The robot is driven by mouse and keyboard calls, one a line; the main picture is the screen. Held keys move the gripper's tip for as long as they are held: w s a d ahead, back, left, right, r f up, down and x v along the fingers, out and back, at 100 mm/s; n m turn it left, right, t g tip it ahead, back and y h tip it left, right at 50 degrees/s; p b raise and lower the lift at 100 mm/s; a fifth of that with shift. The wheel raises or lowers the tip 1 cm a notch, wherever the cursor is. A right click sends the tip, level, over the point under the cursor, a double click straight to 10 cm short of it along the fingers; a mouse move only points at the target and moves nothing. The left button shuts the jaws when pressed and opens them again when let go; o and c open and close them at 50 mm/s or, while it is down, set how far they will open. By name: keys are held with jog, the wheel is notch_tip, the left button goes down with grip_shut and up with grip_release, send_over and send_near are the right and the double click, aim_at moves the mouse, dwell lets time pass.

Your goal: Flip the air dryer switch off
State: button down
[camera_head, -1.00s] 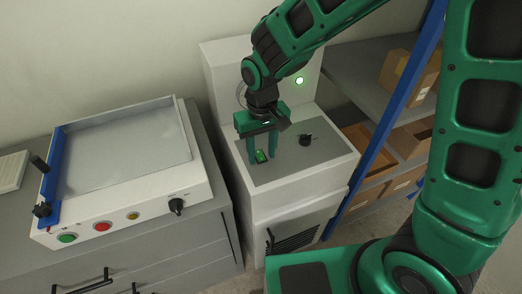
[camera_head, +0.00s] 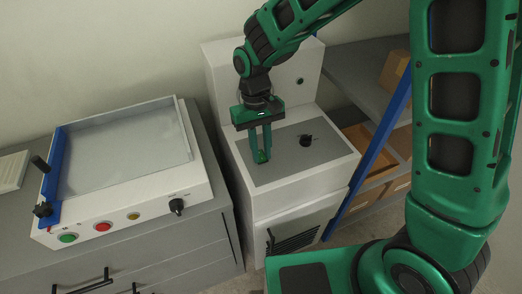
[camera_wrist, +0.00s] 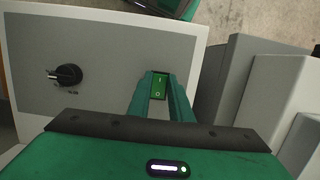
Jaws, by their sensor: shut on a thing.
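The air dryer (camera_head: 285,203) is a white cabinet with a grey top panel (camera_head: 325,154), right of the bench. Its green rocker switch (camera_wrist: 158,90) shows between my fingers in the wrist view, with a small round mark on its near half. In the head view the fingers mostly cover it. My gripper (camera_head: 261,160) points down at the panel with its fingers close together, shut on the switch. The round lamp (camera_head: 300,81) on the dryer's upright back panel is dark.
A black knob (camera_head: 306,140) sits on the panel right of the switch and shows in the wrist view (camera_wrist: 69,75). A bench-top box former (camera_head: 120,165) stands left. Shelves with cardboard boxes (camera_head: 397,72) and a blue post (camera_head: 375,150) are right.

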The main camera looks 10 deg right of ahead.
jog(key=shift+w, duration=0.15)
jog(key=c, duration=1.6)
grip_release()
jog(key=v, duration=1.1)
jog(key=shift+w+a+f, duration=0.1)
jog(key=shift+w, duration=0.1)
jog(key=s+d+r+m, duration=0.2)
jog(key=d, duration=0.6)
jog(key=s+d+r+m+t, duration=0.1)
jog(key=s+d, duration=0.2)
jog(key=d, duration=0.5)
jog(key=s+d+r+m, duration=0.2)
jog(key=d, duration=0.6)
jog(key=s+d+m, duration=0.1)
jog(key=s+d, duration=0.3)
jog(key=s, duration=0.1)
jog(key=s+d+f+m+t, duration=0.1)
jog(key=s+d+m, duration=0.1)
jog(key=s, duration=0.3)
jog(key=s+d+f+m, duration=0.1)
jog(key=s+d, duration=0.4)
jog(key=s, duration=0.1)
jog(key=shift+d+f+m+y, duration=0.2)
jog(key=shift+d+m+y, duration=0.1)
jog(key=shift+d+y, duration=0.1)
